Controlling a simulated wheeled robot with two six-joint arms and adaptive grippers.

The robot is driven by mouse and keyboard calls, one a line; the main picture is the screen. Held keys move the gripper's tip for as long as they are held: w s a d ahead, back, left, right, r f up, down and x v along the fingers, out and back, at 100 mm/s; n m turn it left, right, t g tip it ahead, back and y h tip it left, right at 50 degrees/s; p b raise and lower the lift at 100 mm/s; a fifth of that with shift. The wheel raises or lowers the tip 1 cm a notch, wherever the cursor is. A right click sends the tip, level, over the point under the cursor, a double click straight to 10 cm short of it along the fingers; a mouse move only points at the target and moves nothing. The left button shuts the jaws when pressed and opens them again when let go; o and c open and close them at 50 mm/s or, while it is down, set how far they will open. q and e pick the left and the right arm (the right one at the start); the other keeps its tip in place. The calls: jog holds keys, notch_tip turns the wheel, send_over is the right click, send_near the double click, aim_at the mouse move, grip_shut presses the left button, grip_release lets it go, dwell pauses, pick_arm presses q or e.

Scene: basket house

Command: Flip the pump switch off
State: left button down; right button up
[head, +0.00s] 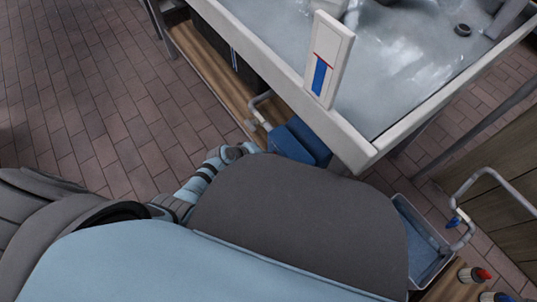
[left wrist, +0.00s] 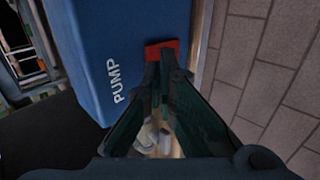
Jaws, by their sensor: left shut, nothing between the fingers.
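The blue pump box (head: 297,142) sits under the near edge of the basin in the head view. In the left wrist view the pump box (left wrist: 120,45) fills the upper middle, with white PUMP lettering on its face. A red switch (left wrist: 163,48) is at its right edge. My left gripper (left wrist: 165,62) is shut and empty, its fingertips right at the switch and covering its lower part. I cannot tell whether they touch it. In the head view my left arm reaches toward the box, with its fingertips hidden. My right gripper is not in view.
A water-filled basin (head: 362,160) with a pale rim stands above the pump. A white gauge board (head: 330,55) with a blue bar and red line is on it. A grey pipe (head: 262,110) runs beside the pump. A small water tray (head: 425,240) is at lower right. Tiled floor is clear at left.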

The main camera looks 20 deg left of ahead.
pick_arm(q)
jog(key=p+v, duration=0.7)
jog(key=v, duration=0.5)
jog(key=shift+s+a+p, duration=0.3)
jog(key=shift+s+p, duration=0.1)
jog(key=shift+s, duration=0.15)
jog(key=shift+f, duration=0.15)
